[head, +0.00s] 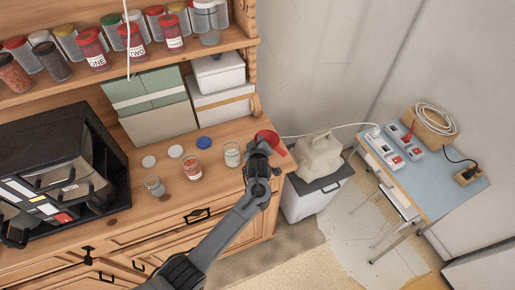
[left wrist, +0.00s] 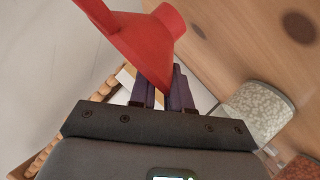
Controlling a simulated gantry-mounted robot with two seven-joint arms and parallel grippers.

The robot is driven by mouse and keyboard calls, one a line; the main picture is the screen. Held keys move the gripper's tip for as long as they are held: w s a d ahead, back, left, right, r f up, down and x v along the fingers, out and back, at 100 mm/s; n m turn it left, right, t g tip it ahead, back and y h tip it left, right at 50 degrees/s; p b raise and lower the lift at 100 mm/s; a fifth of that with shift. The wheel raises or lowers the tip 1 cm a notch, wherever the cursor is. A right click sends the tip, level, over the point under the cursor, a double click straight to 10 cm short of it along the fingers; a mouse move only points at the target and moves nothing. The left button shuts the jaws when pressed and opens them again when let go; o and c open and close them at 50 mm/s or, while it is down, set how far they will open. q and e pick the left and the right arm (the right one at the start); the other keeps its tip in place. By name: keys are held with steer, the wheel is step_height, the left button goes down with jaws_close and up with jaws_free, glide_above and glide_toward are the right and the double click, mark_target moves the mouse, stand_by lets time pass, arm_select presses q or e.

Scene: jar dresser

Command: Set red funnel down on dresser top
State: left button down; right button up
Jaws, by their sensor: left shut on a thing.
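The red funnel (head: 271,138) is at the right end of the wooden dresser top (head: 222,178). My left gripper (head: 262,146) is shut on it, and the gripper partly hides it in the head view. I cannot tell whether the funnel touches the wood. My right gripper is not in view.
A glass jar with pale contents (head: 232,154) stands just left of my gripper. A jar with red contents (head: 191,168), a greenish jar (head: 154,186) and a blue lid (head: 204,143) are farther left. The dresser's right edge is close.

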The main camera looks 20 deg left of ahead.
arm_select(q)
steer(key=shift+f+b, duration=0.55)
steer(key=shift+f, duration=0.55)
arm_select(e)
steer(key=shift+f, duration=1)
arm_select(q)
steer(key=shift+f, duration=0.2)
steer(key=c, duration=1.1)
jaws_free()
steer(key=shift+r, duration=0.2)
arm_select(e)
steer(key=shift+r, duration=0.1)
